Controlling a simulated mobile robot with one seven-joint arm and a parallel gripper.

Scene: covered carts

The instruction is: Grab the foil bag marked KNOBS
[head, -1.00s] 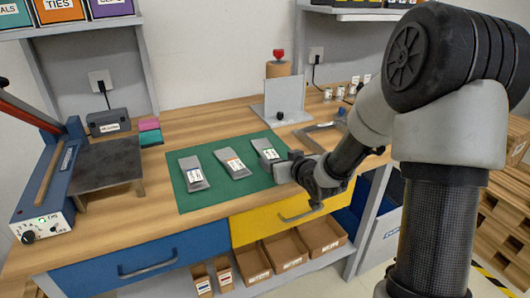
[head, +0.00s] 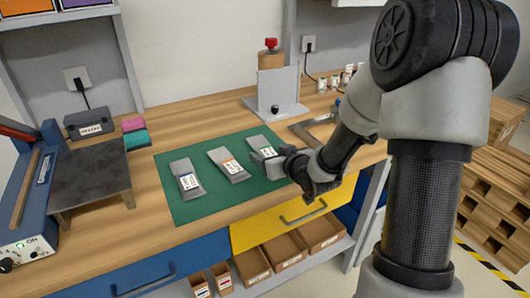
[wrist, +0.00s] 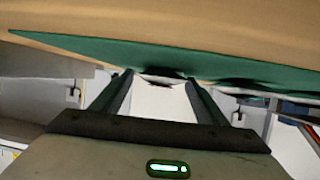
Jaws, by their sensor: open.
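Three grey foil bags lie in a row on a green mat (head: 215,207) on the workbench. The label words are too small to read, so I cannot tell which says KNOBS. My gripper (head: 268,160) is at the right bag and hides its near part. In the wrist view my gripper (wrist: 159,78) is open, its two fingers apart, with the mat's edge beyond. I cannot tell whether it touches the bag.
A bag sealer (head: 30,195) and a dark raised plate (head: 90,175) stand at the left. A grey upright panel (head: 277,90) with a black knob stands behind the mat. A grey frame (head: 315,130) lies to the right. Cardboard bins (head: 290,250) sit below the yellow drawer (head: 300,208).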

